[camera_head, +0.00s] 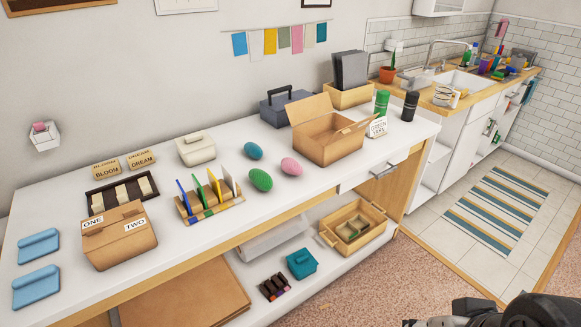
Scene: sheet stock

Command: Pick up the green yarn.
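The green yarn (261,180) is an egg-shaped ball lying on the white tabletop (300,205) near its middle front. A teal yarn ball (253,151) lies just behind it and a pink one (291,167) to its right, all apart from one another. My gripper (452,318) shows only in part as dark pieces at the bottom right edge, far from the green yarn. Its fingers are cut off by the frame, so whether it is open or shut does not show.
A wooden rack with upright coloured sheets (209,200) stands left of the green yarn. An open cardboard box (327,137) stands to the right, and a closed box (119,238) at the front left. The tabletop in front of the yarn is clear. A shelf below holds a crate (327,240).

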